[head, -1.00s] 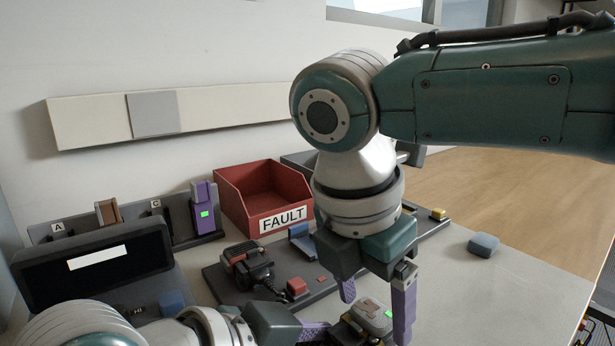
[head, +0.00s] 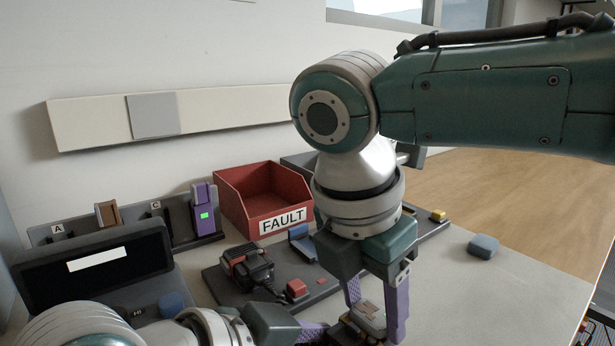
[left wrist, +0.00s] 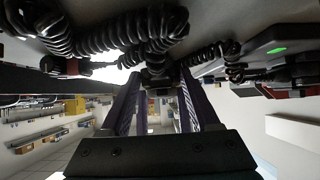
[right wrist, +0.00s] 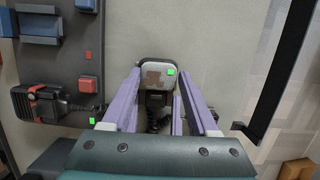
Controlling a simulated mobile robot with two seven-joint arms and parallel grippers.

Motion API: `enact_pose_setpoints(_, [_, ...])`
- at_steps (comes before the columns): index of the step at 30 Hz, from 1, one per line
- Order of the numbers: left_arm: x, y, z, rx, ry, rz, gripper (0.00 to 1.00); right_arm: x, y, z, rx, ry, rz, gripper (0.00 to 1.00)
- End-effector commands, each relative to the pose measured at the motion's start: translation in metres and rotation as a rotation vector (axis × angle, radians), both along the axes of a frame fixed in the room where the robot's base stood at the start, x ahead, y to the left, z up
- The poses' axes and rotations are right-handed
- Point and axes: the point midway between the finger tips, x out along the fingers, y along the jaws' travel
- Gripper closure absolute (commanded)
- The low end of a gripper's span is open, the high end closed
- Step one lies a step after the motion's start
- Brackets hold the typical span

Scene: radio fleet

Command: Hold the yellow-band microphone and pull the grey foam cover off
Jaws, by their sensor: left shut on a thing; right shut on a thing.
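A small handset, which I take to be the microphone, stands low at the front in the head view. Its pale grey top (head: 370,316), with brownish patches, also shows in the right wrist view (right wrist: 157,74), beside a green light. My left gripper (head: 322,330) comes in from the left, shut on the microphone's dark body (left wrist: 155,82); the grip is partly hidden.
A red FAULT bin (head: 262,200) stands behind. A dark board (head: 225,285) carries a red-and-black handset (head: 248,266) and a red block (head: 296,288). A blue-grey block (head: 483,246) lies right on open table. Coiled cords (left wrist: 120,35) hang close to my left gripper.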

Motion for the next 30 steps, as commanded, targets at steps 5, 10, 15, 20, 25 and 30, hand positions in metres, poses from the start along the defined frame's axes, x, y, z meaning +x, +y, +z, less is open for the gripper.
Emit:
enact_pose_setpoints(5, [-0.002,-0.001,-0.001,-0.002,0.002,-0.004,0.73,0.001,0.001,0.0,0.002,-0.003,0.001,1.0])
enact_pose_setpoints(10, [-0.002,-0.002,-0.001,-0.002,0.002,-0.004,0.74,0.001,0.001,0.001,0.002,-0.003,0.001,1.0])
enact_pose_setpoints(15, [-0.002,-0.001,-0.001,-0.001,0.003,-0.004,0.74,0.001,0.001,0.003,0.004,-0.003,0.001,1.0])
enact_pose_setpoints(20, [-0.001,-0.001,-0.001,0.0,0.003,-0.003,0.74,0.001,0.001,0.006,0.004,-0.003,0.001,1.0])
enact_pose_setpoints(25, [-0.001,-0.001,-0.001,0.0,0.003,-0.003,0.74,0.001,0.001,0.014,0.003,-0.003,0.0,1.0])
enact_pose_setpoints(30, [-0.001,-0.001,-0.001,0.001,0.003,-0.002,0.74,0.001,0.001,0.021,0.002,-0.003,0.001,1.0])
